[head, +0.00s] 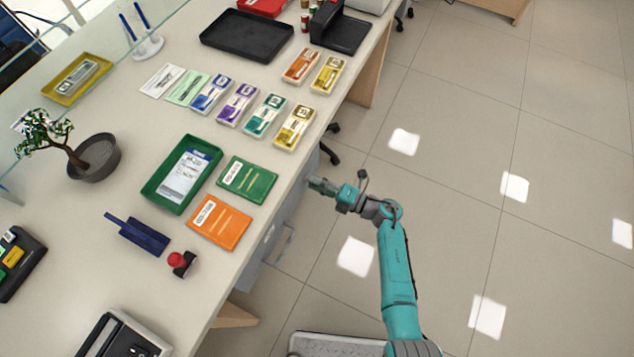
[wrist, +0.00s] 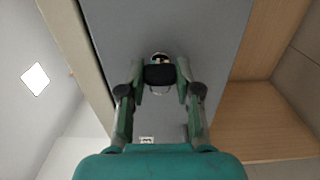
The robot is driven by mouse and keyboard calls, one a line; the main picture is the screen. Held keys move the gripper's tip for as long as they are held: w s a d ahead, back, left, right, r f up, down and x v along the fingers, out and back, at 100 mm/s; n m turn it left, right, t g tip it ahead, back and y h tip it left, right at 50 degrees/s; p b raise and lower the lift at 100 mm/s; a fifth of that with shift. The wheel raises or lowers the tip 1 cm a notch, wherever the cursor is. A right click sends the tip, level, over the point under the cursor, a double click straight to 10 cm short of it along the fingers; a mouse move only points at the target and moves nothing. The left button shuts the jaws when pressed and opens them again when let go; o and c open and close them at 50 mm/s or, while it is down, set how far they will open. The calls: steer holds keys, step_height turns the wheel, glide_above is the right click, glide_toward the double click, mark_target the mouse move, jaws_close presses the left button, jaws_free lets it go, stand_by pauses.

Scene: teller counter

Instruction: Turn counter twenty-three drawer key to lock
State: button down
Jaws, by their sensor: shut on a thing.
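The key's black head (wrist: 160,75) sits between my fingertips in the wrist view, in front of the grey drawer front (wrist: 205,30). My gripper (wrist: 160,82) is shut on it, one green finger on each side. A small round metallic part, apparently the lock, shows just above the black head; how far the key is turned cannot be told. In the head view my gripper (head: 318,185) is beside the grey drawer cabinet (head: 258,250) under the counter's right edge; the key and lock are hidden there. A small white label (wrist: 146,140) is on the drawer front.
The counter top (head: 110,225) overhangs the cabinet. A green tray (head: 150,187), green and orange folders and a red-topped stamp (head: 178,260) lie near its edge. A wooden panel (wrist: 262,110) stands to the right in the wrist view. The tiled floor right of my arm is clear.

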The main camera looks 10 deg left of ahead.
stand_by(0.4)
steer(key=c, duration=0.8)
jaws_free()
steer(key=v, duration=1.2)
steer(key=s+d+r+m+t+h, duration=0.3)
steer(key=s+r+m, duration=0.4)
steer(key=s+m, duration=0.3)
steer(key=s+d+r+m+t+h, duration=0.2)
steer(key=s+d+r+m+h, duration=0.3)
steer(key=s+m, duration=0.6)
steer(key=s+d+r+m+t+h, duration=0.3)
steer(key=s+r+m+h, duration=0.6)
steer(key=s, duration=0.5)
steer(key=shift+s+d+r+m+t, duration=0.35)
steer(key=shift+d+r+m, duration=0.2)
steer(key=shift+m, duration=0.45)
